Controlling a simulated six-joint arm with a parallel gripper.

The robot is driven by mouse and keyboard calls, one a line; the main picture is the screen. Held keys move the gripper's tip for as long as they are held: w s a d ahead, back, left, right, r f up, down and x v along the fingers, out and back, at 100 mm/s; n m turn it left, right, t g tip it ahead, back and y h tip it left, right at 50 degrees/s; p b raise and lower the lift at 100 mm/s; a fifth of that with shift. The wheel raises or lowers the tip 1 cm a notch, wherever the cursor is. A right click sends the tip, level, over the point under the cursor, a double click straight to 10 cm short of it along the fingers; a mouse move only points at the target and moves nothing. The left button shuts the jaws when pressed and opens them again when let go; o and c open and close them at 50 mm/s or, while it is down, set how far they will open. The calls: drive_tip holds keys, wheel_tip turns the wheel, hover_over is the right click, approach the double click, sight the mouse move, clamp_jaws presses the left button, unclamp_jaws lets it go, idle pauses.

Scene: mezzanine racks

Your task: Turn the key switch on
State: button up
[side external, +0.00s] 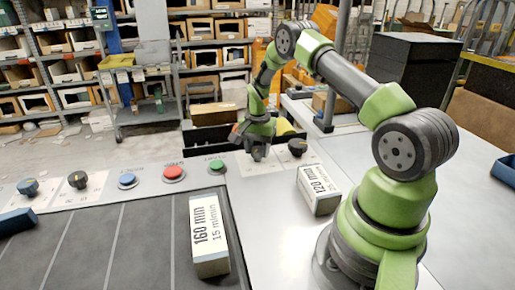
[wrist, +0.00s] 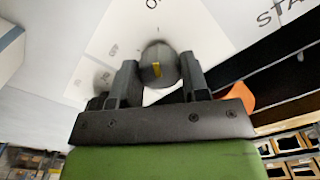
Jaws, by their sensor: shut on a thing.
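My gripper (side external: 257,152) points down at a pale label plate on the panel, beside a black knob (side external: 297,147). In the wrist view, my gripper (wrist: 158,78) has its two dark fingers on either side of a round dark switch with a yellow mark (wrist: 157,66), and is shut on it. This looks like the key switch; the yellow mark runs roughly up and down the picture.
Green (side external: 217,166), red (side external: 173,173) and blue (side external: 127,180) buttons line the panel to the left. A 160 mm box (side external: 207,235) lies on the dark belt, and a 120 mm box (side external: 319,190) lies near my base. Shelving stands behind.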

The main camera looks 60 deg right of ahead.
sight(257, 149)
drive_tip(key=shift+a+m, duration=0.1)
drive_tip(key=shift+m, duration=0.6)
drive_tip(key=o, duration=0.9)
wheel_tip(257, 149, up, 10)
drive_tip(key=shift+f, duration=0.1)
